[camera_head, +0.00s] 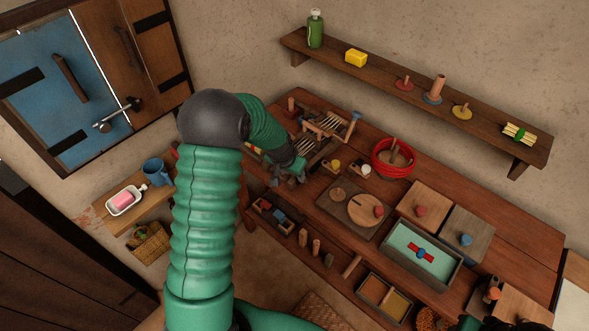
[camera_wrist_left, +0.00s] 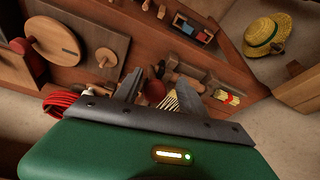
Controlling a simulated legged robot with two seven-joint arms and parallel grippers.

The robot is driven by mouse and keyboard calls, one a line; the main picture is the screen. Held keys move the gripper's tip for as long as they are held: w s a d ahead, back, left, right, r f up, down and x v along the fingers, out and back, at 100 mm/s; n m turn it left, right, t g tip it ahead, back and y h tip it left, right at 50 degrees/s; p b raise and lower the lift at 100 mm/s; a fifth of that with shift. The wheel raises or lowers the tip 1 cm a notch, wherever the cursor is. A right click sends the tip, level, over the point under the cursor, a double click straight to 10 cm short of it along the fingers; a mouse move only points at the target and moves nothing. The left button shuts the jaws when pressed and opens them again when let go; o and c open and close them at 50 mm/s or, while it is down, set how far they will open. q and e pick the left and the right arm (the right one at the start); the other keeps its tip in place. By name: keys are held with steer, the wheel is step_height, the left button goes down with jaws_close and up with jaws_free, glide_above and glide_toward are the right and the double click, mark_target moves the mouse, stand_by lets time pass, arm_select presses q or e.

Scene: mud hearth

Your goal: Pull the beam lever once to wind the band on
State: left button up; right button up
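The band loom (camera_head: 322,126), a wooden frame with pale threads, stands at the far left end of the long table; its threads (camera_wrist_left: 171,103) also show in the left wrist view. My left gripper (camera_head: 288,179) hangs over the table just in front of the loom. In the left wrist view its two fingers (camera_wrist_left: 158,92) are apart, with a dark red ball knob (camera_wrist_left: 154,90) seen in the gap. I cannot tell whether this knob belongs to the beam lever, nor whether the fingers touch it. My arm hides part of the loom in the head view. Dark parts at the bottom right edge may be my right gripper.
A red coil (camera_head: 394,157), a board with round discs (camera_head: 356,211) and a blue-green tray (camera_head: 408,270) lie right of the loom. A wall shelf (camera_head: 390,80) runs above. A straw hat (camera_wrist_left: 266,36) shows in the wrist view.

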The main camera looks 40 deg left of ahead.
arm_select(q)
steer(key=shift+o, duration=0.2)
steer(key=shift+w+a+r, duration=0.1)
steer(key=shift+r, duration=0.15)
steer(key=a+b+v, duration=0.1)
steer(key=v, duration=1.5)
steer(key=shift+d+r, duration=0.2)
steer(key=shift+d, duration=0.2)
